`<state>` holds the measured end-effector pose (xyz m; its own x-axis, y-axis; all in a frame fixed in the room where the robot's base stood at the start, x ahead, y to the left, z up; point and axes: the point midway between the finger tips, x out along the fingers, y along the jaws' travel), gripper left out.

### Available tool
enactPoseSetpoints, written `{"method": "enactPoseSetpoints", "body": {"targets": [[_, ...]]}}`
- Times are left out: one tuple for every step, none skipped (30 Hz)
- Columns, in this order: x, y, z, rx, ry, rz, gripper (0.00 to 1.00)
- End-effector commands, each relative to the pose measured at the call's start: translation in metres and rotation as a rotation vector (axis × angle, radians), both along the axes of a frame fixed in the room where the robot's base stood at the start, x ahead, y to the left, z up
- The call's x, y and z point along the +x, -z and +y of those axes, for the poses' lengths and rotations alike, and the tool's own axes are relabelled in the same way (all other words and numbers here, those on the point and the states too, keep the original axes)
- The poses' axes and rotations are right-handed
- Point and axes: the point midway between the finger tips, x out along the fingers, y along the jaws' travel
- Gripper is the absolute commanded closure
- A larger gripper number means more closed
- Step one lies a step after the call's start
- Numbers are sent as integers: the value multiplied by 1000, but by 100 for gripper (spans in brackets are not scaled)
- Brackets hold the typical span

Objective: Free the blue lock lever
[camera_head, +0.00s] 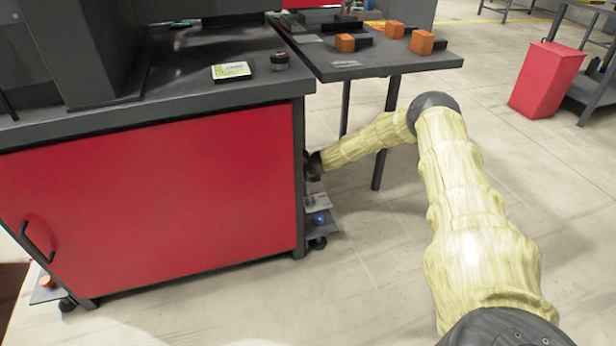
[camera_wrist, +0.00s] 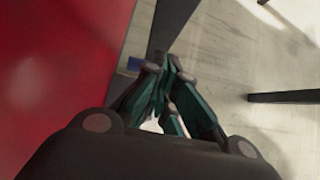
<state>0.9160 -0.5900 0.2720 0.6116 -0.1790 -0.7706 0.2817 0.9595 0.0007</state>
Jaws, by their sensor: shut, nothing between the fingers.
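A small blue part (camera_wrist: 134,64), perhaps the lock lever, shows just left of my fingertips in the wrist view, partly hidden by a finger. I cannot tell whether they touch. My gripper (camera_wrist: 168,66) is shut with nothing between its fingers, close to the red cabinet's dark corner edge. In the head view my gripper (camera_head: 313,166) is at the cabinet's right side, its fingertips mostly hidden behind the corner. A blue piece (camera_head: 319,218) sits low there, below my gripper near a grey plate; I cannot tell if it is the same part.
The red cabinet (camera_head: 160,190) with a dark top stands left of my gripper. A dark side table (camera_head: 385,62) with several orange blocks extends above my forearm, and its legs stand close by. A red bin (camera_head: 546,80) is far right.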

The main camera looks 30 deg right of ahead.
Motion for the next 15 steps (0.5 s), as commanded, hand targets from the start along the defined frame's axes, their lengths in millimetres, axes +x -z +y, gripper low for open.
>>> {"method": "enactPoseSetpoints", "body": {"targets": [[0, 0, 0, 0, 0, 0, 100], [0, 0, 0, 0, 0, 0, 100], [0, 0, 0, 0, 0, 0, 100], [0, 0, 0, 0, 0, 0, 100], [0, 0, 0, 0, 0, 0, 100], [0, 0, 0, 0, 0, 0, 100], [0, 0, 0, 0, 0, 0, 100], [0, 0, 0, 0, 0, 0, 100], [0, 0, 0, 0, 0, 0, 100], [0, 0, 0, 0, 0, 0, 100], [0, -1, 0, 0, 0, 0, 100], [0, -2, 0, 0, 0, 0, 100], [0, -3, 0, 0, 0, 0, 100], [0, -4, 0, 0, 0, 0, 100], [0, -6, 0, 0, 0, 0, 100]]}}
